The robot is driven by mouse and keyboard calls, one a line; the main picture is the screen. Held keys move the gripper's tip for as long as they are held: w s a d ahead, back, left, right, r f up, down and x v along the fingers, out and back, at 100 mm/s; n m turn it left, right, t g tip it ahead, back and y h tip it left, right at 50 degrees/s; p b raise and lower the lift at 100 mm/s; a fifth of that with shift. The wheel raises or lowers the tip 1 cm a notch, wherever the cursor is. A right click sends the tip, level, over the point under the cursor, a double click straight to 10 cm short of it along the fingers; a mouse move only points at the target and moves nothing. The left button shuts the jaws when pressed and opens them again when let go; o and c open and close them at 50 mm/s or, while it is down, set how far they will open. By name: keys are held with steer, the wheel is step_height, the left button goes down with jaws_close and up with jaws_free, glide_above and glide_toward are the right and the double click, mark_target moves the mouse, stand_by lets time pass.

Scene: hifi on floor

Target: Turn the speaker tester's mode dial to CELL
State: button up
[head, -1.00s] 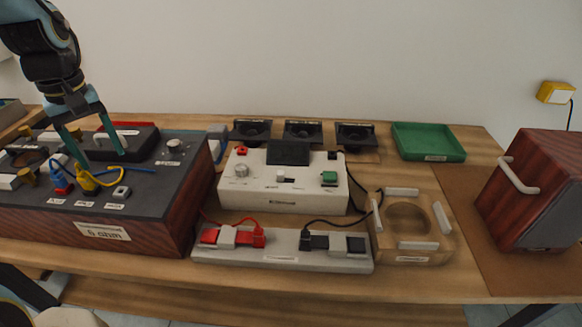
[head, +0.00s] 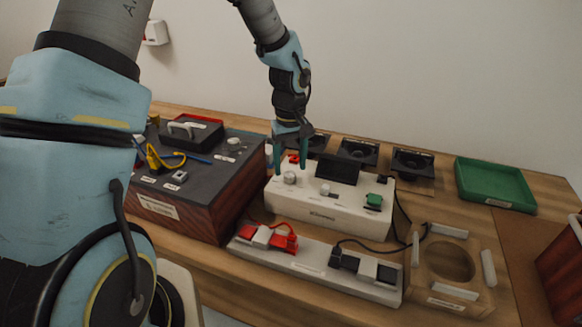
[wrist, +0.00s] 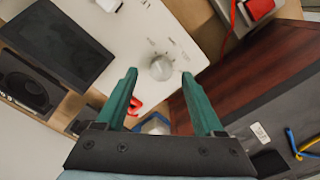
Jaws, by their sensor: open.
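The speaker tester (head: 320,208) is a white box with a dark screen (head: 338,169), a green switch (head: 373,201) and a small white knob (head: 325,189). Its round silver mode dial (head: 290,178) sits at the left of the top face, and shows in the wrist view (wrist: 161,67) with markings around it too small to read. My gripper (head: 288,168) has green fingers and is open and empty. In the wrist view, the fingers (wrist: 166,80) are on either side of the dial in the picture; I cannot tell the height gap. A red part (wrist: 134,106) shows beside the left finger.
A dark-topped wooden box (head: 210,170) with cables stands close on the left. A white strip with red and black connectors (head: 310,262) lies in front. Black speakers (head: 412,163) stand behind, a green tray (head: 495,183) at back right, a wooden ring fixture (head: 450,300) at front right.

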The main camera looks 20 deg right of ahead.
mark_target(289, 176)
steer(key=shift+f, duration=1.2)
jaws_close()
